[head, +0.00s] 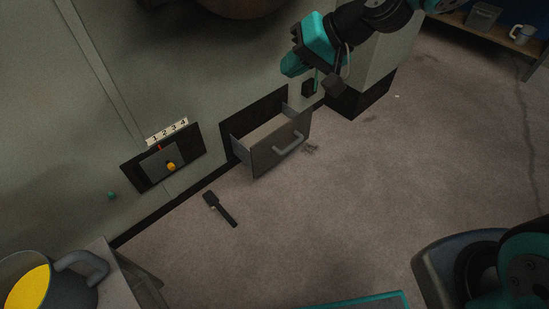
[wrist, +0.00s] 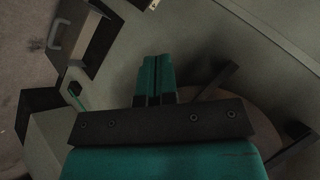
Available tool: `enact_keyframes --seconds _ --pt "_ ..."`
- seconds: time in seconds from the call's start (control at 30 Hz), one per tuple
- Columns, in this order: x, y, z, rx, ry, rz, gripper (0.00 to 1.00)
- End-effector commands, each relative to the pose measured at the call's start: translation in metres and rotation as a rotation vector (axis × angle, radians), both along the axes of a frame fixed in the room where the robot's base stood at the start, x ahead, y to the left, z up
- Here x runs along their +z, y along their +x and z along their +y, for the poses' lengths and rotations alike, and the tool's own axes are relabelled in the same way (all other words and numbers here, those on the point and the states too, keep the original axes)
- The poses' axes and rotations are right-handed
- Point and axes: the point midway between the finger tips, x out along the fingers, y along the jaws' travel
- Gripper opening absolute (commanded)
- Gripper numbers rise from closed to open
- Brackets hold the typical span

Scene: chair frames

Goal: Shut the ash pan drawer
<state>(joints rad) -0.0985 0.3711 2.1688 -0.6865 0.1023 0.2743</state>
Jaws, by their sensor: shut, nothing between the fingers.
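The ash pan drawer (head: 262,157) is a grey metal drawer low in the pale cabinet wall. It stands pulled out of its dark opening, with a grey bar handle (head: 289,145) on its front. In the wrist view the drawer's handle (wrist: 56,33) shows at the upper left, beside the dark open slot. My gripper (head: 286,68) is above the drawer, near the cabinet wall, and apart from the drawer. Its teal fingers (wrist: 157,62) are together in the wrist view with nothing between them.
A numbered slide plate (head: 158,163) with a yellow knob is left of the drawer. A black small shovel or brush (head: 220,209) lies on the floor. Floor to the right is clear.

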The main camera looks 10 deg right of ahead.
Motion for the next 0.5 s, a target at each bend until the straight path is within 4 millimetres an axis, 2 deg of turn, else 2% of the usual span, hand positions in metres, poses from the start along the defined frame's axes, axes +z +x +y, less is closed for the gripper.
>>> enact_keyframes --seconds 0.03,0.17,0.27,0.3,0.5 --pt "-0.059 0.02 -0.002 -0.051 0.04 0.011 0.0" --pt "-0.142 0.065 -0.007 -0.184 0.154 0.019 0.0" --pt "-0.209 0.097 -0.015 -0.288 0.242 0.025 0.0" --pt "-0.237 0.108 -0.019 -0.332 0.279 0.029 0.0" --pt "-0.371 0.155 -0.046 -0.546 0.453 0.042 0.0"
